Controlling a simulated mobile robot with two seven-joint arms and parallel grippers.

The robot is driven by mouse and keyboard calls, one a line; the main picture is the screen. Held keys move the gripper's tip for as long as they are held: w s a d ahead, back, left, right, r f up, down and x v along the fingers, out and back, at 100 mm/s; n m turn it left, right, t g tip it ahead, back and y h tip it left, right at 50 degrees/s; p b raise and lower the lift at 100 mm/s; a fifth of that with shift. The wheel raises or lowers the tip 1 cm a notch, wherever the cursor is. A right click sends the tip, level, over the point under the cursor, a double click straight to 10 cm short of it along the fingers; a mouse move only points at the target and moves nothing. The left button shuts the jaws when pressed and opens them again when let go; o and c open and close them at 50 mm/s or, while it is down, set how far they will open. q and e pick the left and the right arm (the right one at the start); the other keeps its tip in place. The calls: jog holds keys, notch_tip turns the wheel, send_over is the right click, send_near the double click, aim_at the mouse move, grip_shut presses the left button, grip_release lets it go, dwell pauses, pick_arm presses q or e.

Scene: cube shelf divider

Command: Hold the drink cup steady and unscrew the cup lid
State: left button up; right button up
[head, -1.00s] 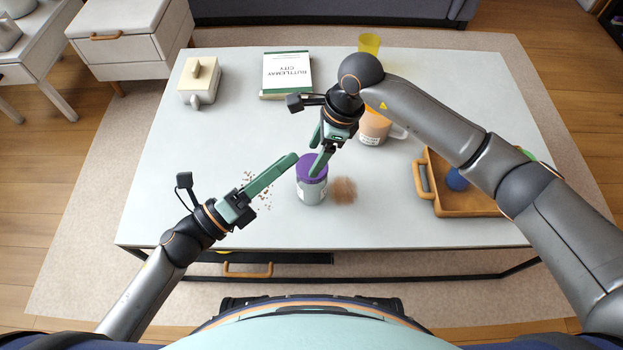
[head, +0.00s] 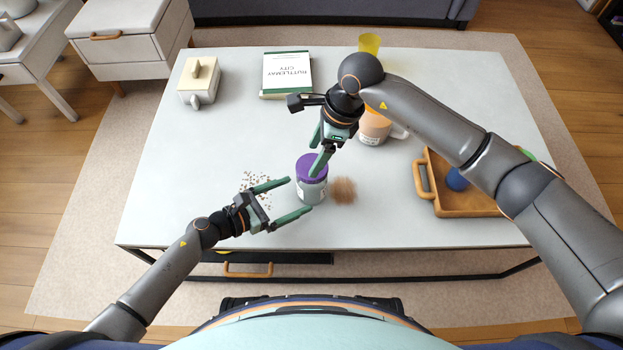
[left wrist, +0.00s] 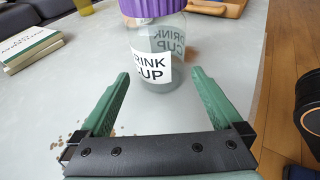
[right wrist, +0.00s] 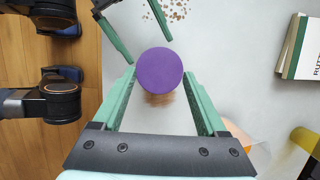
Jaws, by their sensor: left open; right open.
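The drink cup (head: 313,192) stands upright on the table, a clear cup with a white label and a purple lid (head: 312,168). The label reads DRINK CUP in the left wrist view (left wrist: 150,68). My left gripper (head: 300,195) is open, level with the cup body just left of it, its fingers pointing at the cup and not closed on it. My right gripper (head: 318,160) is open above the lid, pointing down. In the right wrist view the round purple lid (right wrist: 160,71) sits between and just beyond the fingertips. The lid is on the cup.
Crumbs (head: 256,186) are scattered on the left.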

aim_at(300, 194)
pick_arm(q)
jog(key=shift+x, duration=2.6)
jog(key=shift+c, duration=0.2)
jog(key=c, duration=1.2)
jog(key=shift+f, duration=0.15)
pick_arm(e)
jog(key=shift+f, duration=0.1)
pick_arm(q)
jog(key=o, duration=0.9)
jog(key=c, duration=0.9)
